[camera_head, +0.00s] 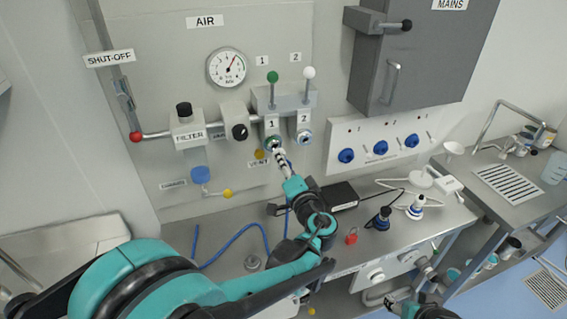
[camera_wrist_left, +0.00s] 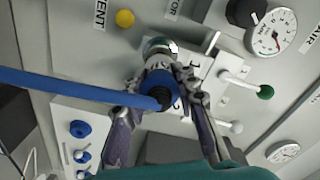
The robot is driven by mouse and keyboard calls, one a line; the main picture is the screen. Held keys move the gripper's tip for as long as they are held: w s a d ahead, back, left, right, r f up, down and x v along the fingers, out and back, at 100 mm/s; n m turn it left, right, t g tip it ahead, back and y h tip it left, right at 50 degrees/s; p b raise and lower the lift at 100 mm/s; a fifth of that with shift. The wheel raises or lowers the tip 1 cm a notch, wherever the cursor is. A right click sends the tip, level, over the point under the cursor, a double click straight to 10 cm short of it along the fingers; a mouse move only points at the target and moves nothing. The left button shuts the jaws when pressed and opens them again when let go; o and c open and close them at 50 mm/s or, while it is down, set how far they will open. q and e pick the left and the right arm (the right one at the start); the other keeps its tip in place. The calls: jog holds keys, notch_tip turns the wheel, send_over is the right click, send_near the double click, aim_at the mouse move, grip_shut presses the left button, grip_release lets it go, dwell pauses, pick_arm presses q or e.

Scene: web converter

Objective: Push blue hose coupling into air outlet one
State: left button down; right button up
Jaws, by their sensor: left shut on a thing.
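Air outlet one (camera_head: 272,143) is the left of two grey outlet blocks under the levers, below the green-knobbed lever. My left gripper (camera_head: 281,152) reaches up to its mouth. In the left wrist view the gripper (camera_wrist_left: 163,82) is shut on the blue hose coupling (camera_wrist_left: 161,80). The coupling points at the silver ring of an outlet (camera_wrist_left: 160,47) and sits right at it; I cannot tell how deep it is in. The blue hose (camera_wrist_left: 75,88) runs off to the left. My right arm shows only at the bottom edge of the head view, its jaws unclear.
Air outlet two (camera_head: 304,138) is close on the right, below the white-knobbed lever (camera_head: 308,73). A yellow-capped vent (camera_head: 260,155) is just left. The bench holds a black box (camera_head: 338,196), a red padlock (camera_head: 351,236) and loose blue hose (camera_head: 237,239).

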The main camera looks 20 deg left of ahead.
pick_arm(q)
jog(key=shift+x, duration=1.8)
dwell(0.9)
jog(key=c, duration=1.1)
grip_release()
jog(key=v, duration=1.2)
